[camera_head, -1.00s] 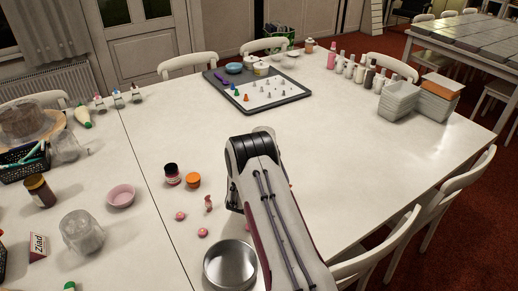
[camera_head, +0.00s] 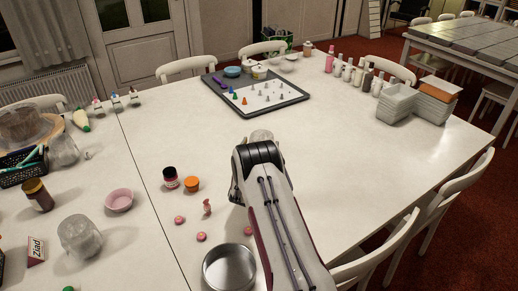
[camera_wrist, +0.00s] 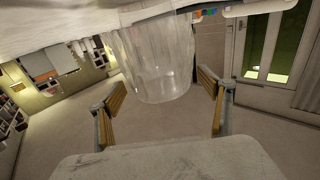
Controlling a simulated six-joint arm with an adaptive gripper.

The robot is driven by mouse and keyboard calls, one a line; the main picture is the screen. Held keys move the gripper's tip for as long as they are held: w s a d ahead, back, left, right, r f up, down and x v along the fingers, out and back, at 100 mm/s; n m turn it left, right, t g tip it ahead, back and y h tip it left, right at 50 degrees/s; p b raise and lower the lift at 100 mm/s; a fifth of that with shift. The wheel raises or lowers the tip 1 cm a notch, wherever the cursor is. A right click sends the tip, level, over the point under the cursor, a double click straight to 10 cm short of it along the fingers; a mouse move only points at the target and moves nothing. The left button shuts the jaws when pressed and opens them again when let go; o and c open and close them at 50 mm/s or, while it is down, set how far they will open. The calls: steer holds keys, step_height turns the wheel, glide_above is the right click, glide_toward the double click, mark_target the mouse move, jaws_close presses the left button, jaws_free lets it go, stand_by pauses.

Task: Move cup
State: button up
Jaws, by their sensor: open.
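A clear, see-through cup (camera_wrist: 160,60) fills the upper middle of the wrist view, which looks upside down, with the table surface along the top. In the head view, a pale bit of a clear cup (camera_head: 260,134) shows just behind my wrist; the rest of it is hidden by my arm. My gripper (camera_wrist: 152,62) is open, with one finger on each side of the cup in the wrist picture. I see gaps between the cup and both fingers. I cannot tell how deep the cup sits between them. The fingertips are hidden in the head view.
Two more clear cups, one near (camera_head: 80,236) and one farther back (camera_head: 64,150), stand at the left. A round metal pan (camera_head: 230,268), small jars (camera_head: 171,178) and a pink bowl (camera_head: 119,200) are left of my arm. A grey tray (camera_head: 290,101) lies behind.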

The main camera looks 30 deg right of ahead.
mark_target(264, 134)
steer(key=shift+x, duration=1.65)
steer(key=c, duration=1.4)
